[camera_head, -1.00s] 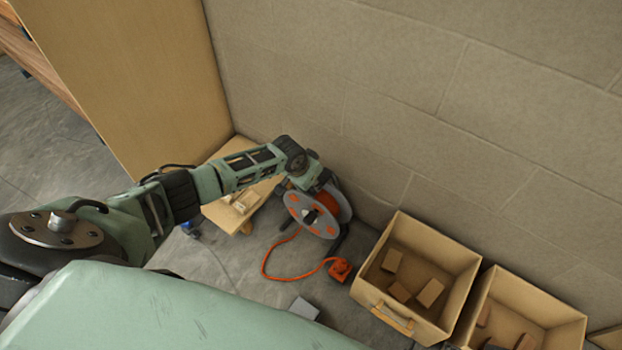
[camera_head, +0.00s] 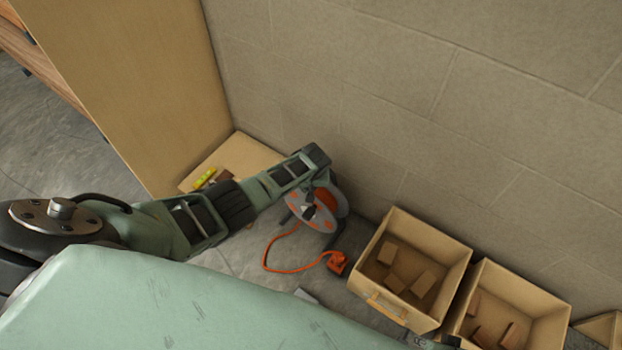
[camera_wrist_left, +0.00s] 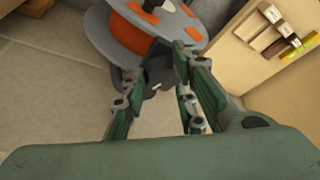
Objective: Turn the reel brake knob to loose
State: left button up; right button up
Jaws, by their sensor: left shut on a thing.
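The cable reel (camera_head: 320,218) stands on the floor by the wall, with a grey disc, orange patches and an orange drum. It also shows at the top of the left wrist view (camera_wrist_left: 102,32).
An orange cable (camera_head: 268,262) runs over the floor to an orange socket box (camera_head: 337,263). Two open boxes (camera_head: 372,305) with brown blocks stand to the right. A low wooden board (camera_head: 243,152) with small items lies left of the reel. The block wall is close behind.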

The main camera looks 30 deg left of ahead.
pick_arm(q)
jog(key=shift+w+d+f+n, duration=0.1)
jog(key=shift+d+n, duration=0.4)
jog(key=n+b, duration=0.1)
jog(key=n+g+y+b, duration=0.1)
jog(key=n, duration=0.1)
jog(key=shift+w, duration=0.3)
jog(key=n+b, duration=0.2)
jog(key=shift+w+n+g+y, duration=0.2)
jog(key=shift+n+g+y, duration=0.1)
jog(key=shift+a+r+n, duration=0.1)
jog(key=shift+r+n, duration=0.15)
jog(key=shift+n, duration=0.15)
pick_arm(e)
jog(key=w+v, duration=0.2)
jog(key=v, duration=1.1)
jog(key=shift+r+t, duration=0.4)
jog(key=shift+r, duration=0.05)
pick_arm(q)
jog(key=shift+w+r+b, duration=0.1)
jog(key=shift+w+b, duration=0.05)
jog(key=shift+b, duration=0.15)
grip_shut()
pick_arm(e)
jog(key=shift+w+d, duration=0.1)
pick_arm(q)
jog(key=o, duration=1)
grip_release()
jog(key=shift+w, duration=0.1)
